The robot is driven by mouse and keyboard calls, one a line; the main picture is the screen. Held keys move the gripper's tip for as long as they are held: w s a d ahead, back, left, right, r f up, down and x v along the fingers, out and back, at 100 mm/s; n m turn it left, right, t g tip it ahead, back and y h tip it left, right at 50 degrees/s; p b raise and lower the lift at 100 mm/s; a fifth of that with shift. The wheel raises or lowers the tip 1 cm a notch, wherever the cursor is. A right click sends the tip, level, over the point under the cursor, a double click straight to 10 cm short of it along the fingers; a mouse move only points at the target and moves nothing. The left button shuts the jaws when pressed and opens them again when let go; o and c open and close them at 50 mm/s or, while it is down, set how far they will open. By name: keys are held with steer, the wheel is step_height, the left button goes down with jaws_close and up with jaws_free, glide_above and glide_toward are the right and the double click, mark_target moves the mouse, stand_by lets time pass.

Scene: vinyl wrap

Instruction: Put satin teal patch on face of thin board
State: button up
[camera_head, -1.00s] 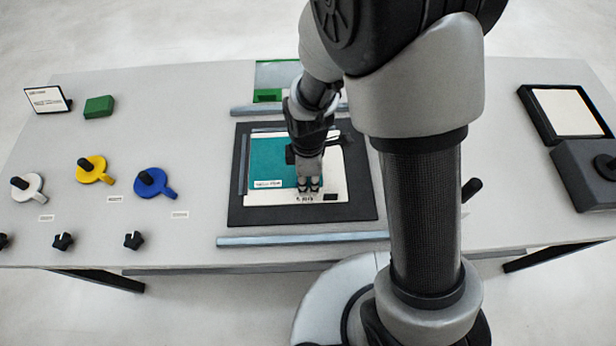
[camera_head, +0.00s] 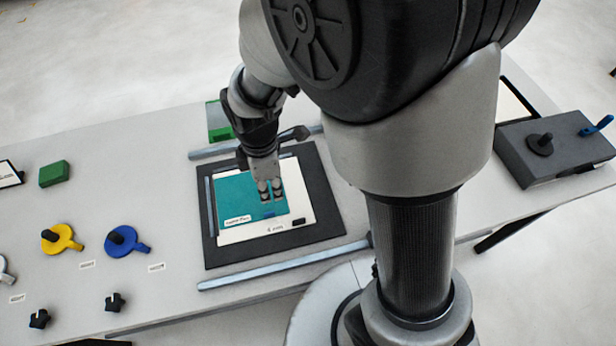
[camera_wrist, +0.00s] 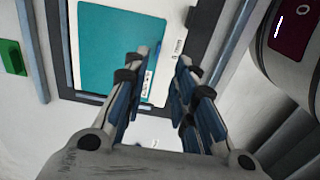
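The teal patch (camera_head: 232,200) lies flat over the left part of the white board's face (camera_head: 300,205), with a white label at its lower edge. The board lies inside a black frame (camera_head: 330,190) on the table. In the wrist view the teal patch (camera_wrist: 110,45) also shows, with a white strip of board (camera_wrist: 182,20) beside it. My gripper (camera_head: 271,192) is over the right part of the patch, its fingers pointing down. The fingers (camera_wrist: 160,68) are apart with nothing seen between them. Whether the tips touch the surface cannot be told.
Metal bars (camera_head: 285,265) lie along the frame's near and far sides. Yellow (camera_head: 62,238) and blue (camera_head: 128,241) handled tools, black knobs (camera_head: 116,302) and a green block (camera_head: 54,173) are at left. A dark grey box (camera_head: 550,150) with a blue lever stands at right.

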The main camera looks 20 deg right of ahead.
steer(key=s+d+r+m+t, duration=0.2)
steer(key=s+d+r+m, duration=0.3)
steer(key=r+m, duration=0.3)
steer(key=s+d+r+m+t, duration=0.2)
steer(key=s+d+r+m, duration=0.3)
steer(key=s+r+m, duration=0.3)
step_height(320, 180, up, 3)
steer(key=shift+s+d+f+m+t, duration=0.1)
steer(key=shift+s+d+m+t, duration=0.25)
steer(key=shift+m, duration=0.45)
steer(key=shift+w, duration=0.15)
steer(key=shift+f, duration=0.1)
steer(key=shift+d, duration=0.2)
